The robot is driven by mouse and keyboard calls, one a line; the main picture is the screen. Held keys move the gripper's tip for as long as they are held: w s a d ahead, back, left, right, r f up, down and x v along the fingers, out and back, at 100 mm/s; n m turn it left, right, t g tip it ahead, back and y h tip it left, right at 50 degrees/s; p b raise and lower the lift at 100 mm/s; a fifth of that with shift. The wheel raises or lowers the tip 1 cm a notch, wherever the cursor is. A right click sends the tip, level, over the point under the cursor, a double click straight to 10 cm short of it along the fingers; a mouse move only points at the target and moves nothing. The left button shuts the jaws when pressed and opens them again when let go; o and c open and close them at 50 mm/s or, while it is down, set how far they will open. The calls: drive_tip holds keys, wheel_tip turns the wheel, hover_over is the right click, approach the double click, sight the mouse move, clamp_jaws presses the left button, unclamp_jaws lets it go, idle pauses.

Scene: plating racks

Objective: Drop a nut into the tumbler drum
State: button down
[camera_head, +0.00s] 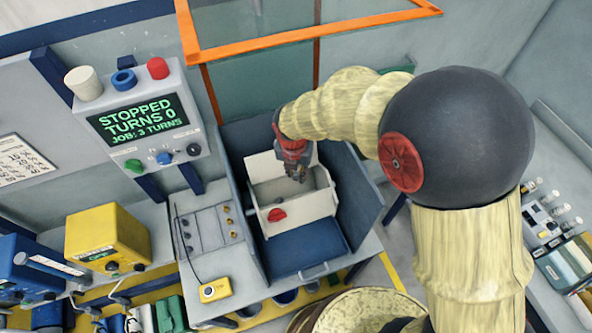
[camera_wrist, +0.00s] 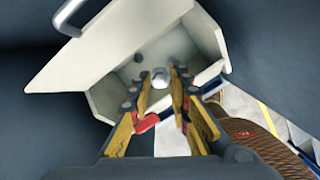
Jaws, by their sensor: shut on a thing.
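The tumbler drum (camera_head: 312,208) is a white, angular open-topped box with a red knob on its front, inside a blue-walled housing. In the wrist view the drum (camera_wrist: 205,45) opens below my gripper, with its pale lid (camera_wrist: 75,68) swung aside to the left. My gripper (camera_head: 296,174) is over the drum's opening, pointing down into it. In the wrist view my gripper (camera_wrist: 160,76) is shut on a small silvery nut (camera_wrist: 160,80) between its fingertips. The nut is seen against the drum's inside; its exact height above the floor is unclear.
A control box (camera_head: 139,115) at upper left reads "STOPPED, TURNS 0, JOB: 3 TURNS". A grey rack (camera_head: 205,240) with small brass-coloured parts stands left of the housing (camera_head: 362,195). A yellow device (camera_head: 215,290) lies in front. An orange-framed guard (camera_head: 300,35) is raised above.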

drive_tip(key=shift+f+b, duration=0.8)
drive_tip(key=shift+f, duration=0.45)
drive_tip(key=shift+r, duration=0.1)
drive_tip(key=c, duration=1.6)
unclamp_jaws()
drive_tip(key=r, duration=0.4)
drive_tip(key=s+r, duration=0.1)
drive_tip(key=r, duration=0.3)
drive_tip(key=s+r, duration=0.1)
drive_tip(key=r, duration=0.2)
drive_tip(key=shift+a+r, duration=0.1)
drive_tip(key=shift+r, duration=0.3)
